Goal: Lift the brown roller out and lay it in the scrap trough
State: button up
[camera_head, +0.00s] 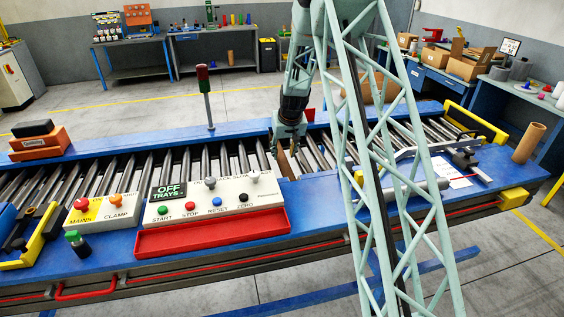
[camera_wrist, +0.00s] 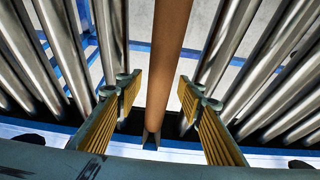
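The brown roller (camera_wrist: 172,45) lies among the steel rollers of the conveyor, its near end at a small bracket in the wrist view. In the head view a brown piece of it (camera_head: 286,165) shows just below my gripper (camera_head: 291,146). My gripper is open in the wrist view (camera_wrist: 160,92), its two ribbed yellow fingers apart, one on each side of the roller. Gaps show between fingers and roller; I cannot tell the height between them. A long red trough (camera_head: 212,233), empty, sits on the conveyor's near blue edge.
Steel rollers (camera_wrist: 107,40) lie close on both sides of the brown one. A control panel (camera_head: 215,197) with buttons stands behind the trough. A signal post (camera_head: 207,100) stands on the far rail. A brown tube (camera_head: 528,143) stands at the right end.

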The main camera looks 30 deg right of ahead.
aim_at(283, 157)
jog(key=shift+f, duration=0.15)
jog(key=shift+x, duration=2.4)
jog(key=shift+a, duration=0.1)
jog(key=shift+c, duration=0.6)
jog(key=c, duration=1)
jog(key=shift+r, duration=5)
